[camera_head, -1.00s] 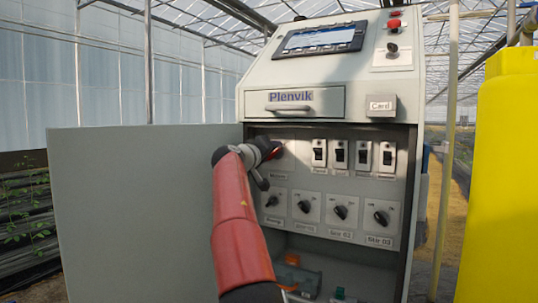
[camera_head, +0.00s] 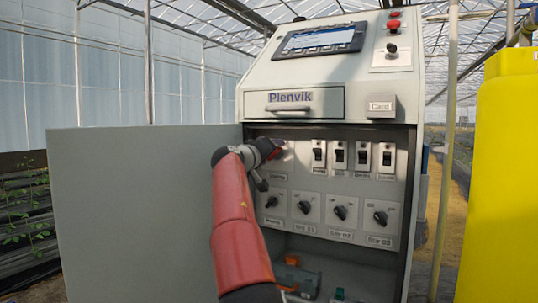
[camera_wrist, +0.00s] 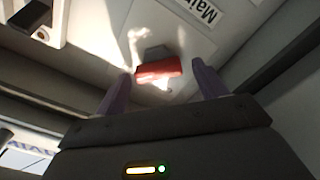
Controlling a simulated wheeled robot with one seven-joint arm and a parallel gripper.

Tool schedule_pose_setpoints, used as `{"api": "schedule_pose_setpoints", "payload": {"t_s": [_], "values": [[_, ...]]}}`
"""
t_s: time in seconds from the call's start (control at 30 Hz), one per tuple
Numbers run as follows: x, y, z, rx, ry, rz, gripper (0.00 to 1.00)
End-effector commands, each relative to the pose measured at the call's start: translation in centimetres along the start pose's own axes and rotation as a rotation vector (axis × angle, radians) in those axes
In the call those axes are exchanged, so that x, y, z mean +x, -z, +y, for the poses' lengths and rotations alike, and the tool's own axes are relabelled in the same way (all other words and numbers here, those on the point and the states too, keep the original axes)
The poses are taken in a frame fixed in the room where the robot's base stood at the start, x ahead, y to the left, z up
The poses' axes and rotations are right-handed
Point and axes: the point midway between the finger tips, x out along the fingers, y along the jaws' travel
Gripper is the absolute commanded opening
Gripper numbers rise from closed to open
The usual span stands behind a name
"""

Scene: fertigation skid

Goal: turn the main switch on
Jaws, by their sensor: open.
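The main switch has a red handle (camera_wrist: 158,70) on a dark grey base. In the wrist view my gripper (camera_wrist: 163,73) is open, with one fingertip on each side of the red handle. The left fingertip is very near the handle's end; I cannot tell if it touches. In the head view my gripper (camera_head: 278,148) is at the upper left of the cabinet's switch panel and hides most of the main switch.
Several rocker switches (camera_head: 340,155) stand in a row to the right. Several rotary knobs (camera_head: 340,212) sit below. The open cabinet door (camera_head: 145,210) spreads to the left. A drawer front (camera_head: 292,103) lies above the panel. A yellow tank (camera_head: 500,170) stands far right.

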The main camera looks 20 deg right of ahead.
Motion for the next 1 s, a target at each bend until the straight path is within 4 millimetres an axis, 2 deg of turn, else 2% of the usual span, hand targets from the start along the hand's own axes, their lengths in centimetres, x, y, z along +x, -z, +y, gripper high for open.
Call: {"api": "schedule_pose_setpoints", "payload": {"t_s": [0.13,0.4,0.5,0.67,1.0], "values": [[-1.3,-0.1,-0.3,0.001,0.002,0.003,0.71],[-5.9,-0.2,-0.3,0.001,0.003,0.001,0.71],[-7.0,-0.1,-0.2,0.0,0.002,0.001,0.71],[-7.8,-0.1,-0.1,0.0,0.001,-0.001,0.71],[-7.8,0.0,-0.1,0.0,0.0,-0.001,0.71]]}}
